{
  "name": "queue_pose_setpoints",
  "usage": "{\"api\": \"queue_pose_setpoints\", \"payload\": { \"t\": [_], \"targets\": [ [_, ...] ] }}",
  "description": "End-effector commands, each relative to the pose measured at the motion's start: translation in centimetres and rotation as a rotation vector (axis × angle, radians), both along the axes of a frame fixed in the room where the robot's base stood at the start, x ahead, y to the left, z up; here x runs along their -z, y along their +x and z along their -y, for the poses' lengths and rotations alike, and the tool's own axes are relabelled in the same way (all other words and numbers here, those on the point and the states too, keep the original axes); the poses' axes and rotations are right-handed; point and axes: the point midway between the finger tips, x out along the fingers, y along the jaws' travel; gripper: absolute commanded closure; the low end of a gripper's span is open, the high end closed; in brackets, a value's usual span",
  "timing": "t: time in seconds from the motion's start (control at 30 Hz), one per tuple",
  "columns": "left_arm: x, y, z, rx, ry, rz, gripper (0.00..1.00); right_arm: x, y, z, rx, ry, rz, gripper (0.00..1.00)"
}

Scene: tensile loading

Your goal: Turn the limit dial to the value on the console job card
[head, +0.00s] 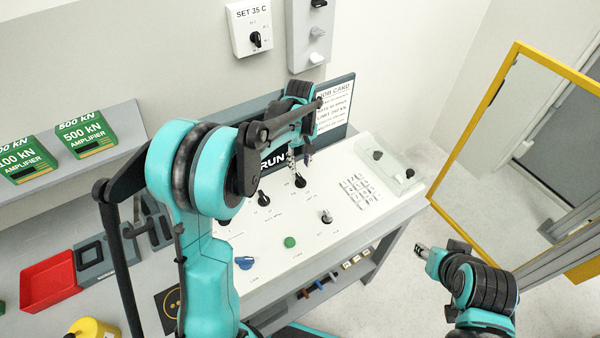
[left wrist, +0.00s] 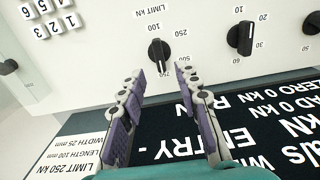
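The limit dial (left wrist: 159,55) is a black knob on the white console (head: 270,220), with labels including 100, 250 and 500 around it. The job card (head: 334,108) on the console screen reads LIMIT 250 kN; that line also shows in the left wrist view. My left gripper (head: 300,158) is over the console, just short of the limit dial. Its fingers (left wrist: 160,76) are open and empty, apart from the knob. My right gripper (head: 425,252) is off to the right; its fingers are unclear.
Another black knob (left wrist: 242,38) stands beside the limit dial. The dark screen (head: 342,128) rises behind. A yellow-framed panel (head: 475,120) stands right.

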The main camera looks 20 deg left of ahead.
Motion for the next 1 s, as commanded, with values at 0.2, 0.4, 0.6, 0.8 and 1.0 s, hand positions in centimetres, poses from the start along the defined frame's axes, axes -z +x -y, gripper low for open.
{"api": "queue_pose_setpoints", "payload": {
  "t": [0.2,0.4,0.6,0.8,1.0],
  "targets": [
    [3.9,0.0,0.0,0.002,0.000,0.001,0.67,0.9,0.0,0.0,0.000,0.000,0.000,0.60],
    [5.8,0.0,0.0,0.003,0.000,0.001,0.67,1.2,0.0,0.0,0.000,0.000,0.000,0.60],
    [6.1,0.0,0.0,0.003,0.000,0.001,0.67,1.2,0.0,0.0,0.000,0.000,0.000,0.60],
    [6.1,0.0,0.0,0.003,0.000,0.001,0.91,1.2,0.0,0.0,0.000,0.000,0.000,0.60],
    [6.1,0.0,0.0,0.003,0.000,0.001,1.00,1.2,0.0,0.0,0.000,0.000,0.000,0.60]
  ]
}}
